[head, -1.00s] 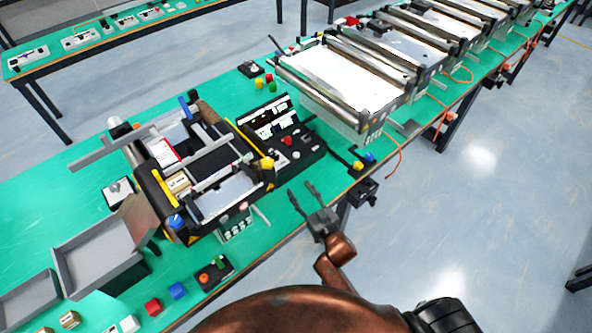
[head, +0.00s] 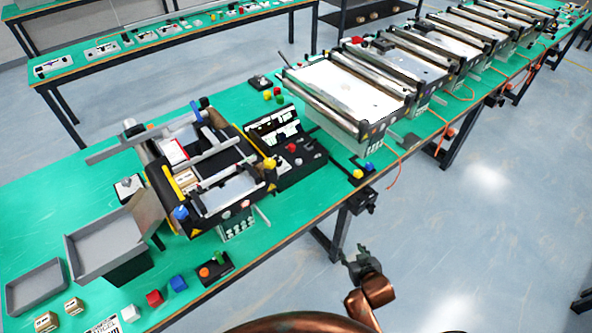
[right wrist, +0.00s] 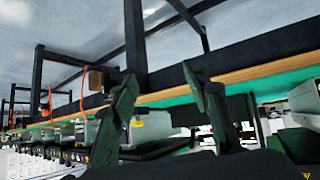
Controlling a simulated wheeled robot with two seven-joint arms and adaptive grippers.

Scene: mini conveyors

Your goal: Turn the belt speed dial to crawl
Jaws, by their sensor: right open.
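A black control panel (head: 290,150) stands on the green bench, right of the small conveyor (head: 205,170). It has a lit display part, a red button (head: 291,147) and small dark knobs or levers (head: 311,146). I cannot tell which one is the belt speed dial, and no setting label is readable. My right gripper (head: 362,258) is off the bench's front edge, over the floor, below and right of the panel and apart from it. In the right wrist view its two fingers (right wrist: 160,82) are spread and empty. My left gripper is not in view.
The bench edge (head: 270,240) lies between my right gripper and the panel. Larger conveyors (head: 345,90) run to the upper right. Grey trays (head: 100,240) and small blocks are at lower left. The floor at right is clear.

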